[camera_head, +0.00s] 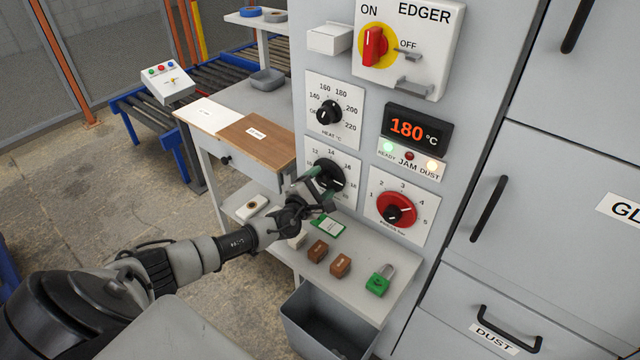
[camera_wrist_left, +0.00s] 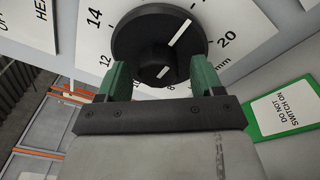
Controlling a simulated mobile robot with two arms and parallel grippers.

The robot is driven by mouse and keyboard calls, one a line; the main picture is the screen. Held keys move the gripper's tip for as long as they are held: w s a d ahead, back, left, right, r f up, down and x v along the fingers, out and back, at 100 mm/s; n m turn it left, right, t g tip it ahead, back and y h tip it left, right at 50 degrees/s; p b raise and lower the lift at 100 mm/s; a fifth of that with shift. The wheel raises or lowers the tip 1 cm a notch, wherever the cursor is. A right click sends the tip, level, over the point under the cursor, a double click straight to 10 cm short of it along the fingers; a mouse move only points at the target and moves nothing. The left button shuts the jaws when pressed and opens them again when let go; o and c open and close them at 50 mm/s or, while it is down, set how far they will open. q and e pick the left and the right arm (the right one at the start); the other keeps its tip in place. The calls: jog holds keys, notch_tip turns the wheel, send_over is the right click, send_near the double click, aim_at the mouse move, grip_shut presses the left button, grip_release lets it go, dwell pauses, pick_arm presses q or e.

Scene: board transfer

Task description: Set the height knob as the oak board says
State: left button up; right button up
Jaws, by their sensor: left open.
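The height knob (camera_head: 325,172) is a black round dial on a white plate on the grey machine front. In the left wrist view the knob (camera_wrist_left: 160,45) shows white pointer lines slanting to the upper right, with 14 to its left and 20 to its right; the exact setting cannot be told. My left gripper (camera_head: 318,190) is at this dial. Its green fingers (camera_wrist_left: 162,80) are open, one on each side of the knob's raised middle; contact cannot be told. A brown board (camera_head: 255,143) with a small, unreadable label lies on the side table. My right gripper is out of view.
A red pressure knob (camera_head: 397,208) is right of the height dial, and the heat knob (camera_head: 328,112) is above it. Below, a shelf holds a green-and-white card (camera_head: 328,227), brown blocks (camera_head: 340,265) and a green padlock (camera_head: 379,281). A grey bin (camera_head: 330,325) stands underneath.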

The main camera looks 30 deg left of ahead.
pick_arm(q)
jog(key=s, duration=1.1)
jog(key=shift+d, duration=0.1)
jog(key=shift+w, duration=0.1)
